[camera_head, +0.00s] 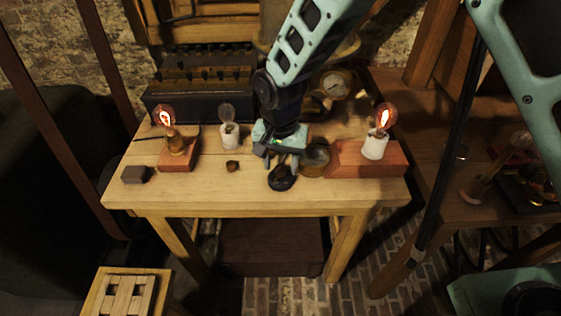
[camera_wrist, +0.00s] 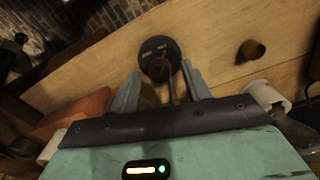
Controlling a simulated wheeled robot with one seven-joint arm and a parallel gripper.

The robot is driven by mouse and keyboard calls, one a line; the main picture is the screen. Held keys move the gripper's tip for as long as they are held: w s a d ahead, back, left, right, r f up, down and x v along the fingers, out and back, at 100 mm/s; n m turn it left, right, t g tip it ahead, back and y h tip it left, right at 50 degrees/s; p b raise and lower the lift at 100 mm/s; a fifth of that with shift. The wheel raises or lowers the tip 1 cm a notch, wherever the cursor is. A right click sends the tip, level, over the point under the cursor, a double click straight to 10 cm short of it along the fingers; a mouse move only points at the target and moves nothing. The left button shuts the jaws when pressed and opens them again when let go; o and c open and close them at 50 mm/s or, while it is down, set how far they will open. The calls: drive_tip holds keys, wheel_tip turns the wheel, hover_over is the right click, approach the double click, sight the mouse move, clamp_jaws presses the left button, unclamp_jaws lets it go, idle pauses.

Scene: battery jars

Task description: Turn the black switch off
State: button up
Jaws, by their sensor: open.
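The black switch (camera_head: 281,179) has a round dark base and stands near the front edge of the wooden table, right of its middle. It also shows in the wrist view (camera_wrist: 158,52), just beyond my fingertips, with two small pale marks on its base. My gripper (camera_head: 282,163) points down close above the switch, its two fingers apart. In the wrist view my gripper (camera_wrist: 161,76) has a finger on either side of the switch's near edge. A thin dark lever seems to show between the fingers. I cannot tell whether they touch it or which way it is set.
A lit bulb (camera_head: 167,117) stands on a block at the left, and another lit bulb (camera_head: 385,117) on a white holder at the right. An unlit bulb (camera_head: 227,113) stands between them. A small brown knob (camera_head: 232,166) and dark block (camera_head: 137,174) lie left of the switch.

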drive_tip(key=shift+f, duration=0.4)
drive_tip(key=c, duration=1)
